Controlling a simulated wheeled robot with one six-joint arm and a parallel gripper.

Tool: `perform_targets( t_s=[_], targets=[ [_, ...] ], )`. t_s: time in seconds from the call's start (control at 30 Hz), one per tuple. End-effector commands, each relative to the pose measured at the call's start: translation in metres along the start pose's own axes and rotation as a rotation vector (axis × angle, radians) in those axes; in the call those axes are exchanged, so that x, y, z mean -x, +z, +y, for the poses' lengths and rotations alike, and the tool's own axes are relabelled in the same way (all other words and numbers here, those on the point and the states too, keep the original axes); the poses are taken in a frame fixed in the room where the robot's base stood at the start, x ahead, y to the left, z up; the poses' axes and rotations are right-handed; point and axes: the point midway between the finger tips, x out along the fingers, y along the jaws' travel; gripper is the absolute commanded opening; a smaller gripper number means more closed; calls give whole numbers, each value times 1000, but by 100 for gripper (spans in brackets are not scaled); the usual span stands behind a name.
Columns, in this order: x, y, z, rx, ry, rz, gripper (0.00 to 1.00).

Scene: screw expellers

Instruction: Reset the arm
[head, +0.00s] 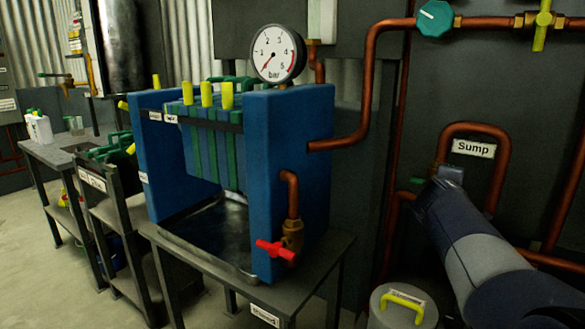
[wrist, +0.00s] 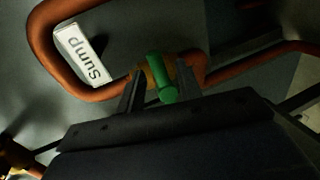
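My gripper (wrist: 160,69) is open in the wrist view, with one dark finger on each side of a green valve handle (wrist: 165,93). Gaps show between the handle and both fingers. The handle sits on a copper pipe loop beside a white "Sump" label (wrist: 83,55). In the head view my arm (head: 470,245) reaches from the lower right up to the pipe below the "Sump" label (head: 473,148). The fingertips are mostly hidden there behind my wrist.
A blue filter press (head: 290,160) with a pressure gauge (head: 278,54) and red tap (head: 276,250) stands on a dark table (head: 325,262) to the left. Copper pipes (head: 370,80) run along the wall. A lidded bucket (head: 384,309) stands below my arm.

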Motion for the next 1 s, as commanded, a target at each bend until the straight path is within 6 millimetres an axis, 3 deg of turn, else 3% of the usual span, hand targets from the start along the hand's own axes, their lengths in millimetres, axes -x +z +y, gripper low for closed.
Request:
perform_targets(
  t_s=[0.23,0.63,0.83,1.0],
  targets=[
    [-24,0,0,1,0,-1,34],
    [-26,0,0,5,1,-1,34],
    [-18,0,1,1,2,1,34],
    [5,0,2,0,2,2,34]
  ],
)
